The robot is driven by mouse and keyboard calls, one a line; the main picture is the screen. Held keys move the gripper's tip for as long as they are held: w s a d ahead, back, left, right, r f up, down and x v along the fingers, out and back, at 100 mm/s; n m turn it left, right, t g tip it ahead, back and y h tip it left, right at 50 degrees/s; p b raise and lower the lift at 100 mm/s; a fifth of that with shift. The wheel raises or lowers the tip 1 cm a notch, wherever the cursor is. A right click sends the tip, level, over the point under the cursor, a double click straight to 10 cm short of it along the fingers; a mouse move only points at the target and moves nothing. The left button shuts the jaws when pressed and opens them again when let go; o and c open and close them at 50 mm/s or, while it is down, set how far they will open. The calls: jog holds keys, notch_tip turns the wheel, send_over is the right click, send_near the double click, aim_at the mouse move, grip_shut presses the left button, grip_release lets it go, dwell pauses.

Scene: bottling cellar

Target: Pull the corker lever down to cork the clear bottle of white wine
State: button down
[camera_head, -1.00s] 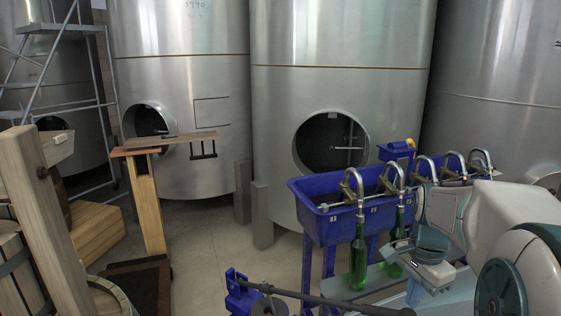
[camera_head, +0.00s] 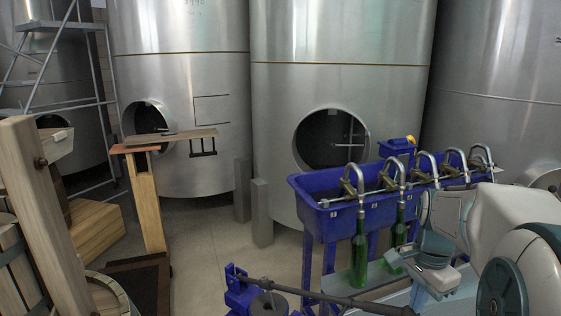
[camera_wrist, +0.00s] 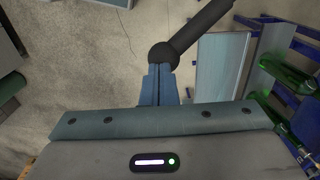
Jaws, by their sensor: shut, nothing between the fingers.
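The corker (camera_head: 238,292) is the blue device at the bottom of the head view. Its dark lever (camera_head: 345,301) runs right from it, sloping slightly down towards my gripper. In the wrist view the lever (camera_wrist: 195,33) comes from the upper right and ends in a round black knob (camera_wrist: 163,55). My gripper (camera_wrist: 160,68) is shut and empty, its blue fingertips right at the knob; whether they touch it I cannot tell. In the head view my gripper (camera_head: 419,296) is low at the right, near the lever's end. I cannot make out the clear bottle of white wine.
A blue filler trough (camera_head: 335,218) with several metal spouts stands behind my arm. Green bottles (camera_head: 359,255) stand under its spouts and show at the right of the wrist view (camera_wrist: 285,72). Steel tanks (camera_head: 340,85) fill the back. A wooden press (camera_head: 42,190) stands at left.

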jog(key=shift+f, duration=0.15)
jog(key=shift+s+d+f+b, duration=0.1)
jog(key=shift+f+b, duration=0.75)
jog(key=shift+f, duration=0.45)
jog(key=shift+s+d+f+b, duration=0.1)
jog(key=shift+d+f+b, duration=0.1)
jog(key=shift+f+b, duration=0.45)
jog(key=shift+s+d+f+b, duration=0.1)
jog(key=shift+d+f+b, duration=0.1)
jog(key=shift+f+b, duration=0.4)
jog(key=shift+f, duration=0.15)
